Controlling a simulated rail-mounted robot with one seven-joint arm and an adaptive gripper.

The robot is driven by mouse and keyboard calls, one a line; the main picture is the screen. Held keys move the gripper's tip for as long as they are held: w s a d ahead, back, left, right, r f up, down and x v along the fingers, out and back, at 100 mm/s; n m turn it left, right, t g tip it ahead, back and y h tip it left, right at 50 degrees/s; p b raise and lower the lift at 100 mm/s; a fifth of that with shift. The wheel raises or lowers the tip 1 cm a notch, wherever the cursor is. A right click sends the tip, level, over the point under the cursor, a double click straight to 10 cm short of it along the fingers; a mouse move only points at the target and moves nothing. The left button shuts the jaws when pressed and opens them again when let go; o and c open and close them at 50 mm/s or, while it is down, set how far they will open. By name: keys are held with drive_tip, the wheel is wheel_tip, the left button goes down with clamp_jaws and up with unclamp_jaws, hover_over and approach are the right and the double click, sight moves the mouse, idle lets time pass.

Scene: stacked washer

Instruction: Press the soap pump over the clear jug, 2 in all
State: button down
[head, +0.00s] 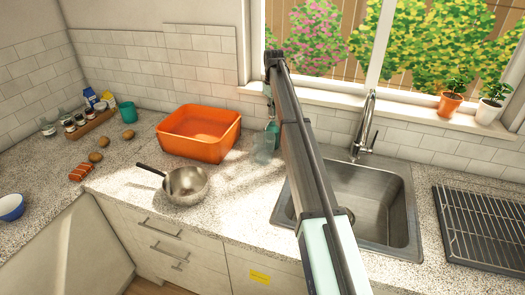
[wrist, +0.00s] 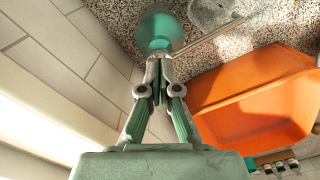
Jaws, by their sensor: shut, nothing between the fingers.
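The soap pump is a teal bottle (head: 272,127) at the back of the counter, left of the sink, partly hidden by my arm. In the wrist view its teal body (wrist: 158,28) lies just beyond my fingertips, with a thin metal spout pointing to the upper right. The clear jug (head: 262,147) stands beside the bottle in the head view; it also shows at the top edge of the wrist view (wrist: 210,12), near the spout's end. My gripper (wrist: 157,62) is shut and empty, its fingertips at the pump's top. I cannot tell whether they touch it.
An orange basin (head: 198,132) stands left of the jug, with a metal pan (head: 186,184) in front. The sink (head: 372,205) and its faucet (head: 364,125) are to the right. The window wall is close behind the pump.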

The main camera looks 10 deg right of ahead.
drive_tip(key=shift+f, duration=0.55)
drive_tip(key=shift+r, duration=0.1)
drive_tip(key=shift+r+p, duration=0.85)
drive_tip(key=shift+r, duration=0.85)
wheel_tip(320, 180, up, 6)
drive_tip(key=p, duration=0.2)
drive_tip(key=shift+p, duration=0.35)
